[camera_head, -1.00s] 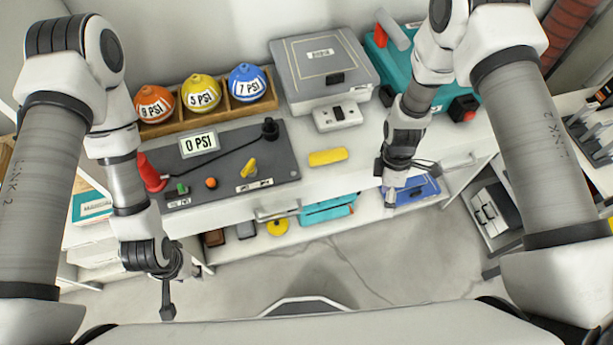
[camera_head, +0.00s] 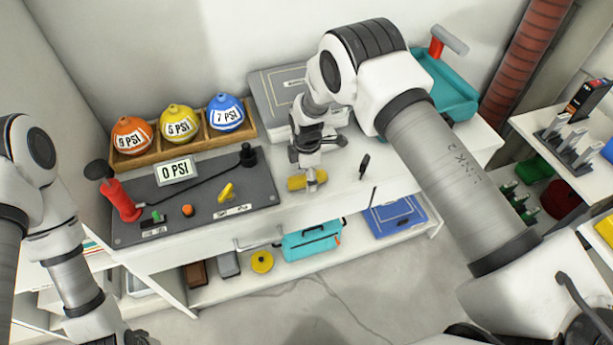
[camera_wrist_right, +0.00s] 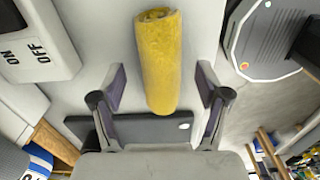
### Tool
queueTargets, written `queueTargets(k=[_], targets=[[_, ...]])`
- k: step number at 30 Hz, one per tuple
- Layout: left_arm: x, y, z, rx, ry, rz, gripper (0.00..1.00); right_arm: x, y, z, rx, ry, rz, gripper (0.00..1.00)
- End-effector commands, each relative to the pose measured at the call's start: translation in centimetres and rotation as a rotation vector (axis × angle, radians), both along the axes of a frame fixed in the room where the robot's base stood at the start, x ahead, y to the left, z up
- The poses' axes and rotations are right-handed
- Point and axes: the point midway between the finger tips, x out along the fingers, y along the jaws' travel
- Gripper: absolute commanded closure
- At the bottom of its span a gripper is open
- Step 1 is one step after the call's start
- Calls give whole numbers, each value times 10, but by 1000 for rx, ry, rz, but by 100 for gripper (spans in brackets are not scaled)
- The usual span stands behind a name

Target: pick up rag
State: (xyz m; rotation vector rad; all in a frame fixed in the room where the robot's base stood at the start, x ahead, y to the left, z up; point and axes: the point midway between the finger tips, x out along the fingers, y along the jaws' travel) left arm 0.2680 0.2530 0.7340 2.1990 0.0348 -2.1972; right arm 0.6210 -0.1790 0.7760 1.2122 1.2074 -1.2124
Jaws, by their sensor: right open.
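The rag, a yellow rolled cloth (camera_head: 295,183), lies on the white counter near its front edge. It also shows in the right wrist view (camera_wrist_right: 159,60), lengthwise between the two fingers. My right gripper (camera_head: 312,182) is just above the rag and hides part of it in the head view. In the right wrist view, the fingers of the right gripper (camera_wrist_right: 161,84) are apart, one on each side of the rag's near end, with gaps. My left arm is at the lower left of the head view; its gripper is cut off by the bottom edge.
A grey panel (camera_head: 150,215) with a red handle and knobs lies left of the rag. Behind are a wooden rack (camera_head: 245,133) of labelled balls and a grey case (camera_head: 262,95). A teal tray (camera_head: 445,85) is right. A lower shelf holds a teal bag (camera_head: 312,242).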

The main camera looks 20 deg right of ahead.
Motion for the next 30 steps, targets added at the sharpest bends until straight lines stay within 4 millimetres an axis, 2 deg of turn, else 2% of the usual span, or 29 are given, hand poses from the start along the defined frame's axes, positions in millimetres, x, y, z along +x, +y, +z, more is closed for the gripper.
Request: queueTargets(k=[6,11,12,23,26,30], targets=[[0,0,0,0,0,0,61,0,0,-3,0,-1,0,25],[0,0,0,0,0,0,61,0,0,-3,0,-1,0,81],[0,0,0,0,0,0,61,0,0,-3,0,-1,0,88],[0,0,1,0,0,0,61,0,0,-2,0,-1,0,88],[0,0,5,0,0,0,61,0,0,4,0,-1,0,88],[0,0,18,0,0,0,61,1,0,21,0,-2,0,88]])
